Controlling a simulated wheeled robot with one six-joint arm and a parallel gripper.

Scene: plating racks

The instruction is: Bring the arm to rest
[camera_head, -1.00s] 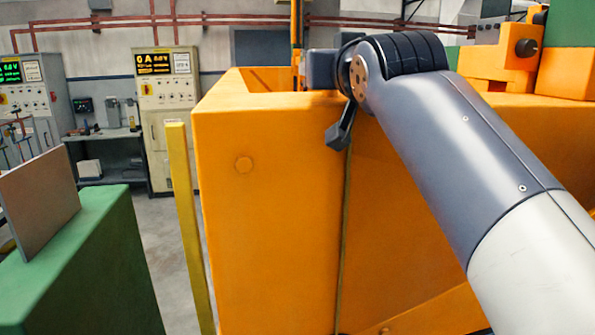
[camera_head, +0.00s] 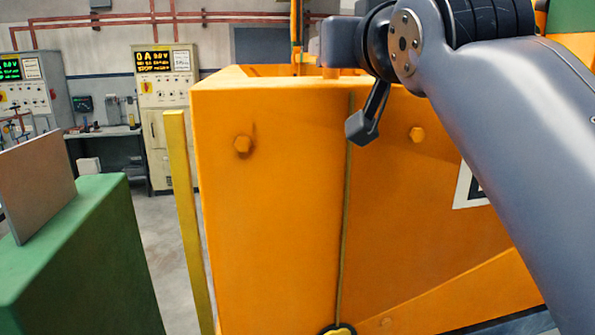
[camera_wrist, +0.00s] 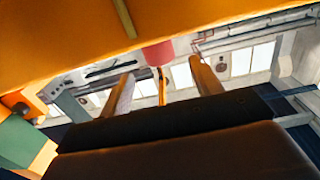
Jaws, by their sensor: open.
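An orange surface fills the top of that view, beyond the fingers. In the head view my grey arm comes in from the right, and its wrist is at the top, in front of the upper edge of the orange tank (camera_head: 275,200). The gripper fingers cannot be made out in the head view.
A yellow post (camera_head: 188,220) stands left of the tank. A green block (camera_head: 85,250) bears an upright brownish plate (camera_head: 38,190) at the left. Control cabinets (camera_head: 165,95) and a bench (camera_head: 105,133) stand behind, with bare floor between.

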